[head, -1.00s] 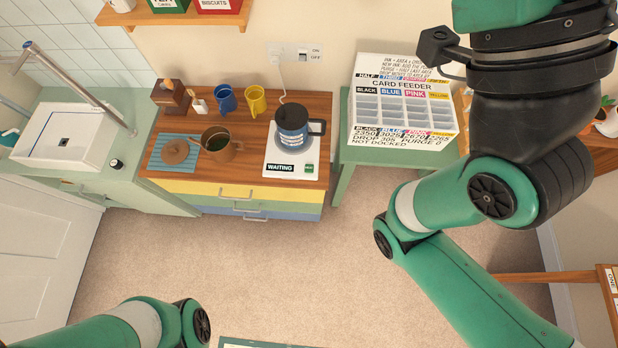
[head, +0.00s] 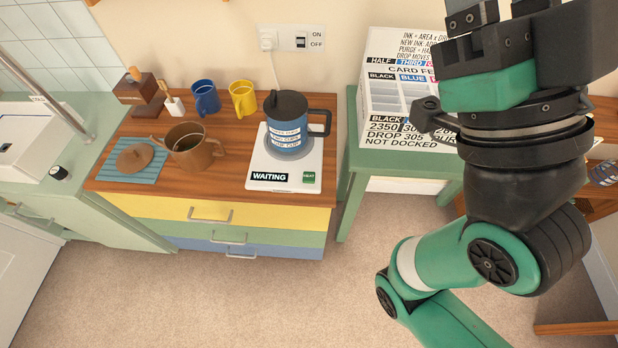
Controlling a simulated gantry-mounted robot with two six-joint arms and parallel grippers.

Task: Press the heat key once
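The heat key (head: 309,177) is a small green key at the front right corner of a white heating base (head: 258,172). A dark label reading WAITING (head: 269,177) is left of it. A blue kettle (head: 287,140) with a black lid and handle stands on the base, behind the key. My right arm fills the right side of the head view, well right of the key. Part of my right gripper (head: 472,42) shows at the top right, its fingertips not clearly visible and its opening unreadable. My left gripper is not in view.
A brown pot (head: 193,149), a blue mat (head: 143,171) with a brown lid, and blue (head: 205,98) and yellow (head: 243,98) mugs share the wooden top. A wall switch (head: 302,40) is behind. A card feeder (head: 394,98) stands right. Floor in front is clear.

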